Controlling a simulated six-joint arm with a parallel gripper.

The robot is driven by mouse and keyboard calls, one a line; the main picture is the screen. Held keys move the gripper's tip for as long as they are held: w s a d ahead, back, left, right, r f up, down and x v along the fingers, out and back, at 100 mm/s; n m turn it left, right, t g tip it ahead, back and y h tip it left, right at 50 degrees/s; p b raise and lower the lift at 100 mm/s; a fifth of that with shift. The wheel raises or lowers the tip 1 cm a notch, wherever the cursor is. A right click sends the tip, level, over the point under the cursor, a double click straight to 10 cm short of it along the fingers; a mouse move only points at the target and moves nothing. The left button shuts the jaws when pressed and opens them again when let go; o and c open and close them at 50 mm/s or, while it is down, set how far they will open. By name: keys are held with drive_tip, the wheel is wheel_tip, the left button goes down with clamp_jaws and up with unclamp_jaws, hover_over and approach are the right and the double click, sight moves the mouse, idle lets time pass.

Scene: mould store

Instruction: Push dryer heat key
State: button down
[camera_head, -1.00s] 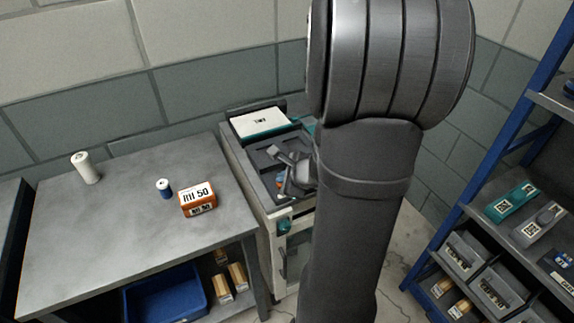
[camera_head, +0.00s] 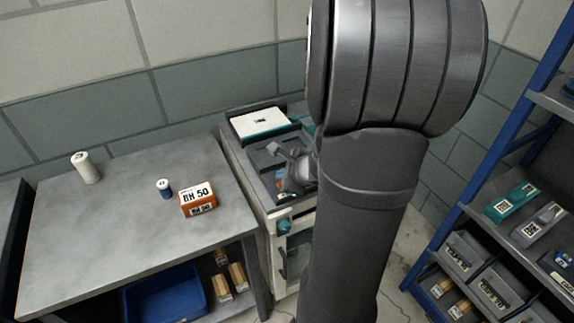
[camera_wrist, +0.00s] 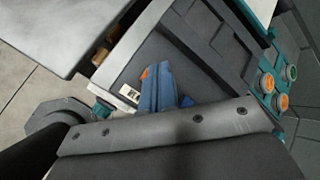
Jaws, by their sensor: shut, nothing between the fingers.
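The dryer is the pale cabinet with teal trim (camera_head: 283,244), standing right of the bench. Its top has a dark recessed area (camera_head: 262,160) and a white panel (camera_head: 261,122) at the back. I cannot read which is the heat key. My gripper (camera_head: 284,151) is shut and empty over the dryer top, apart from the keys in the wrist view. My arm hides the dryer's right side in the head view.
A blue item with an orange tip (camera_wrist: 155,88) lies in the dryer's recess. A blue shelf rack (camera_head: 470,180) stands right.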

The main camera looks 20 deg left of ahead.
drive_tip(key=shift+r, duration=0.1)
wheel_tip(320, 180, up, 6)
idle(0.8)
idle(0.4)
